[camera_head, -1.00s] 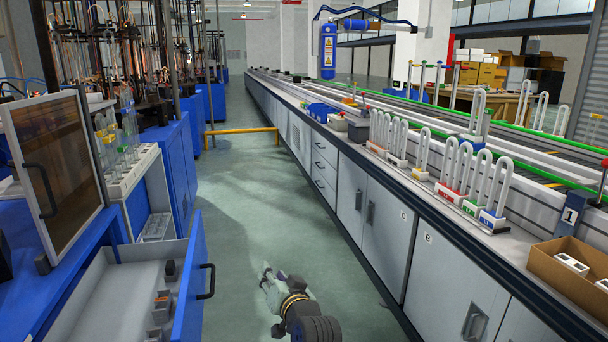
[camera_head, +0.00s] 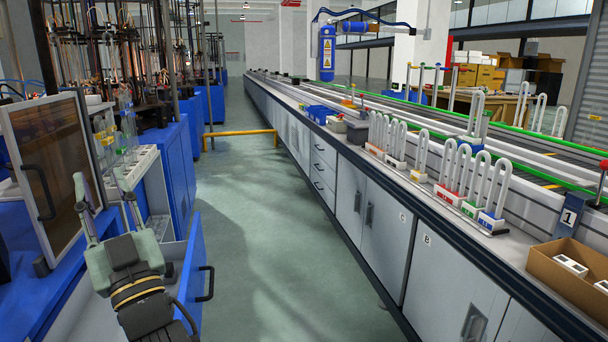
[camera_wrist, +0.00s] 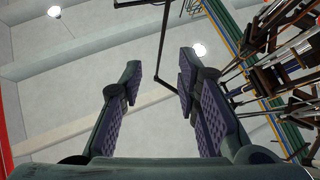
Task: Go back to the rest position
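My gripper (camera_head: 102,190) is at the lower left of the head view, in front of the blue cabinet and above its open drawer. Its two fingers point up and stand well apart, with nothing between them. In the wrist view my gripper (camera_wrist: 155,85) is also open and empty, with the ceiling behind it. The arm hides part of the drawer and of the cabinet top.
A blue cabinet with a framed glass door (camera_head: 56,165) and an open drawer (camera_head: 188,280) stands at left. A long bench (camera_head: 400,235) with U-shaped glass tubes (camera_head: 465,175) and a cardboard box (camera_head: 568,283) runs along the right. The aisle floor (camera_head: 265,220) between them is clear.

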